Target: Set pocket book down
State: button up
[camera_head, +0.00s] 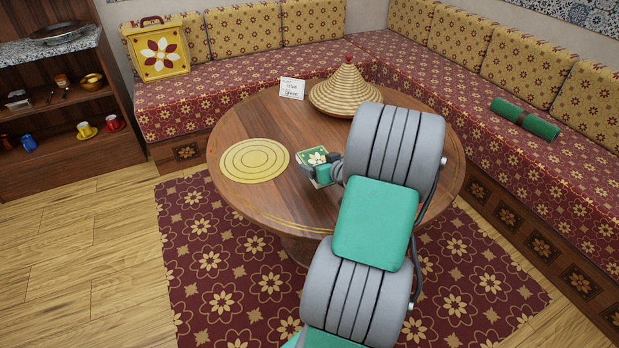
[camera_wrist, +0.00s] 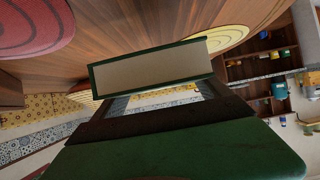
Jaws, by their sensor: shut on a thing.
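The pocket book (camera_head: 313,158) is green with a pale flower on its cover. It is at the round wooden table (camera_head: 262,205), just right of the yellow round mat. My gripper (camera_head: 326,172) is shut on it from the near right side, and my arm hides part of that area. In the wrist view the pocket book (camera_wrist: 150,69) shows its pale page edge between green covers, in front of the jaws. I cannot tell whether it touches the tabletop.
The yellow round mat (camera_head: 254,160) lies left of the book. A small white sign (camera_head: 292,88) and a woven cone-shaped cover (camera_head: 345,92) stand at the back of the table. Bare tabletop shows around the mat. Cushioned benches (camera_head: 215,85) border the table behind and right.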

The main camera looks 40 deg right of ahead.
aim_at(308, 187)
jog(key=w+f, duration=0.1)
jog(key=f, duration=0.1)
jog(key=w+a+f, duration=0.1)
jog(key=f, duration=0.1)
jog(key=w+a+f, duration=0.1)
jog(key=f, duration=0.2)
jog(key=shift+a+f, duration=0.1)
jog(key=shift+f, duration=0.3)
jog(key=shift+f+b, duration=0.1)
jog(key=shift+b, duration=0.25)
jog(key=shift+f, duration=0.1)
jog(key=o, duration=1.5)
